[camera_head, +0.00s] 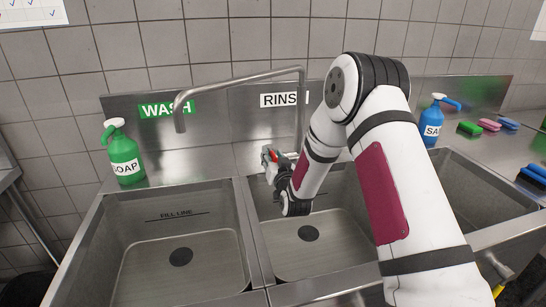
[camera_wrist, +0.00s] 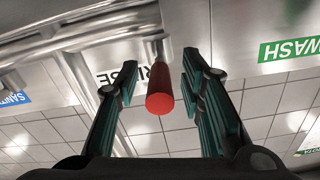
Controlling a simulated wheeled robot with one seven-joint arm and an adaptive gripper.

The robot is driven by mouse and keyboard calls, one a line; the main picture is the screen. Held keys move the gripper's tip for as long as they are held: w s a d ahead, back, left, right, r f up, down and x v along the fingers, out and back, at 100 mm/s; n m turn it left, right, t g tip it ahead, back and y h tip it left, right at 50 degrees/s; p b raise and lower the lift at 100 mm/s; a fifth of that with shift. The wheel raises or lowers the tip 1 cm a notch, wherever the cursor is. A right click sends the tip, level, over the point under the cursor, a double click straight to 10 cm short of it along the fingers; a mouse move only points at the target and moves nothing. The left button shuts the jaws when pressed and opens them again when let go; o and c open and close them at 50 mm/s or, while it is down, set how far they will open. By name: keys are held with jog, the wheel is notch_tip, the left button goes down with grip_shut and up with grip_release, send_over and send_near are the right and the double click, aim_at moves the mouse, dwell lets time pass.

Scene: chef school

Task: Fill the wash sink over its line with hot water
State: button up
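The wash sink (camera_head: 214,270) is the left basin, under the green WASH sign (camera_head: 168,109). It looks empty, with its drain and FILL LINE mark (camera_head: 183,214) bare. The faucet spout (camera_head: 180,118) hangs over its back part, and no water shows from it. My gripper (camera_head: 272,160) is at the back of the rinse sink, near the faucet's base. In the wrist view, which looks upside down, a red tap handle (camera_wrist: 160,103) points between the two fingers. My gripper is open around it, with a gap on each side.
The rinse sink (camera_head: 332,262) is in the middle, and the sanitize sink (camera_head: 476,195) is at right behind my arm. A green soap bottle (camera_head: 123,153) stands at back left and a blue bottle (camera_head: 432,128) at back right. Sponges (camera_head: 489,125) lie on the right counter.

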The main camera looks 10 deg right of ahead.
grip_shut()
jog(key=shift+a+m+h, duration=0.45)
jog(key=shift+m+h, duration=0.15)
jog(key=shift+h, duration=0.3)
jog(key=shift+w+a+m+h+b, duration=0.1)
jog(key=shift+a+m+h+b, duration=0.15)
jog(key=shift+m+h+b, duration=0.65)
jog(key=shift+g+h+p, duration=0.3)
jog(key=shift+h+p, duration=0.05)
jog(key=shift+h, duration=0.05)
grip_release()
